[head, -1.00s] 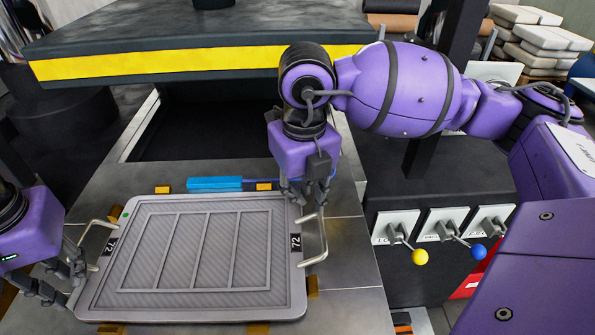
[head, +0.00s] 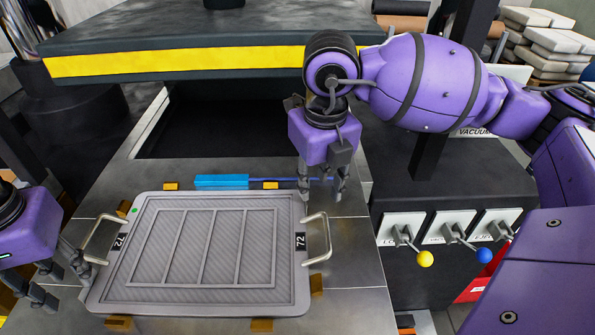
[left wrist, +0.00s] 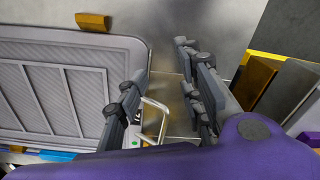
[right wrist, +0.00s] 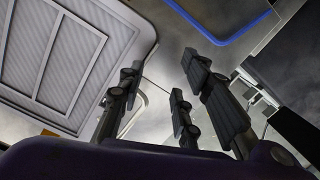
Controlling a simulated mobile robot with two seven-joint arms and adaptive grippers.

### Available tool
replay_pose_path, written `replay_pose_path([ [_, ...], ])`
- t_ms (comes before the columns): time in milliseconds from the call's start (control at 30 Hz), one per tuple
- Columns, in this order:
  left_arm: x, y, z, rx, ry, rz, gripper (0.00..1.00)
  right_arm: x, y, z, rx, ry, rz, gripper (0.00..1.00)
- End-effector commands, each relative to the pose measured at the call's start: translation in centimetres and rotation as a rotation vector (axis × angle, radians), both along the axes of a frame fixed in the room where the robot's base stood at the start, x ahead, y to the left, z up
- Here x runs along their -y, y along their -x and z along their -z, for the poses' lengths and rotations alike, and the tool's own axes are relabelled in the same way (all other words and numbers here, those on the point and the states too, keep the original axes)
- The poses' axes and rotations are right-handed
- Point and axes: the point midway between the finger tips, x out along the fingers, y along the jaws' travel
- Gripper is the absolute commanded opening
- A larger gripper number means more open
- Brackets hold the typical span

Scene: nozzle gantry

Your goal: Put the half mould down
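The grey half mould (head: 205,302), with a ribbed panel, two side handles and labels reading 72, lies flat on the metal table among small orange blocks. My left gripper (head: 62,285) is open and empty beside the left handle (head: 98,238); in the left wrist view its fingers (left wrist: 165,95) are spread, with the handle (left wrist: 152,122) near them. My right gripper (head: 322,190) is open above and behind the right handle (head: 318,240), apart from it. In the right wrist view its fingers (right wrist: 155,100) are spread and hold nothing.
A blue bar (head: 221,182) lies behind the mould. A dark slab with a yellow front band (head: 200,62) overhangs the back. Levers with yellow (head: 425,259) and blue (head: 484,255) knobs stand at the right. Bare metal (head: 350,265) lies right of the mould.

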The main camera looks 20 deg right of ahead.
Motion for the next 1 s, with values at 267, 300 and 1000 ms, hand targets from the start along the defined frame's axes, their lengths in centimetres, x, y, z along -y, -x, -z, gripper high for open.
replay_pose_path([
  [267,-0.1,0.0,-0.2,-0.001,-0.002,-0.002,0.33,0.0,-0.1,-0.1,0.003,0.001,0.000,0.32],
  [300,-0.1,0.0,-0.6,-0.001,-0.002,-0.002,0.33,0.0,-0.1,-0.1,0.003,0.001,0.000,0.32],
  [1000,0.3,0.4,-11.9,0.001,-0.001,-0.001,0.33,0.0,-0.1,-0.2,0.004,0.001,0.000,0.32],
])
